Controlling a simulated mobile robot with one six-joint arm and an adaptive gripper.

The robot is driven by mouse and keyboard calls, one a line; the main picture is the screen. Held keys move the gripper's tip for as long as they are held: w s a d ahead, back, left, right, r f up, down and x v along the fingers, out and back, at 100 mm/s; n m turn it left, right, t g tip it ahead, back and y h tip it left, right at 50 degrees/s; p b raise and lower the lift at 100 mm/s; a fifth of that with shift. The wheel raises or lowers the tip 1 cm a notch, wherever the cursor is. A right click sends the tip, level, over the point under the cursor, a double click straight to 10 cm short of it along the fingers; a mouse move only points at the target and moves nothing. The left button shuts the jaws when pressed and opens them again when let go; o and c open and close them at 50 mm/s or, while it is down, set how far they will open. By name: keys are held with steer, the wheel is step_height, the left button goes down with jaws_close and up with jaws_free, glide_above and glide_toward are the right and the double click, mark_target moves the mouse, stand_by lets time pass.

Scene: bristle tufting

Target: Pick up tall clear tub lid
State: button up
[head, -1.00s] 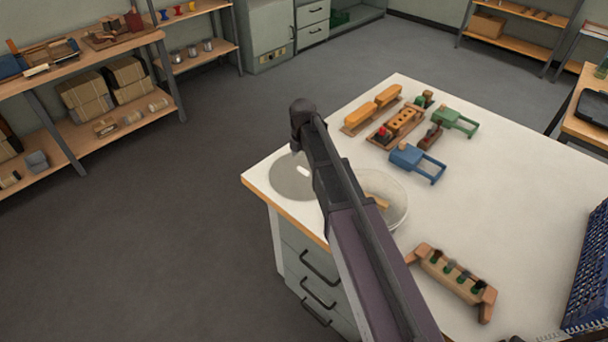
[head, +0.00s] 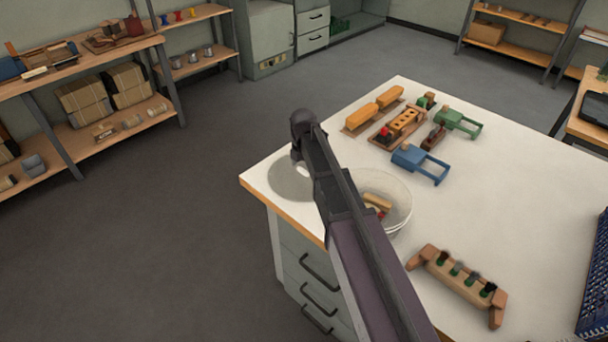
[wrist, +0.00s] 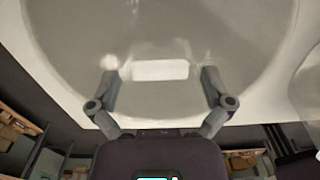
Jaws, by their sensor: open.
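The clear tub lid (head: 283,186) lies flat near the left corner of the white table, a round see-through disc partly hidden by my arm in the head view. My gripper (wrist: 158,77) is open, one finger on each side of the handle. I cannot tell whether the fingers touch it. The head view hides the fingertips behind the arm.
A clear round tub (head: 398,203) with brush parts inside stands just right of my arm. A wooden holder with dark tufts (head: 459,277) lies at the front. The right middle is clear.

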mark_target(303, 170)
steer(key=c, duration=0.9)
steer(key=shift+o, duration=0.2)
steer(key=shift+r, duration=0.15)
step_height(303, 170, up, 4)
steer(key=p, duration=0.4)
steer(key=s+a, duration=0.2)
steer(key=s, duration=0.3)
steer(key=s+a, duration=0.2)
steer(key=s, duration=0.3)
steer(key=s+a+p, duration=0.1)
steer(key=s, duration=0.4)
steer(key=shift+a+r, duration=0.35)
steer(key=shift+a, duration=0.05)
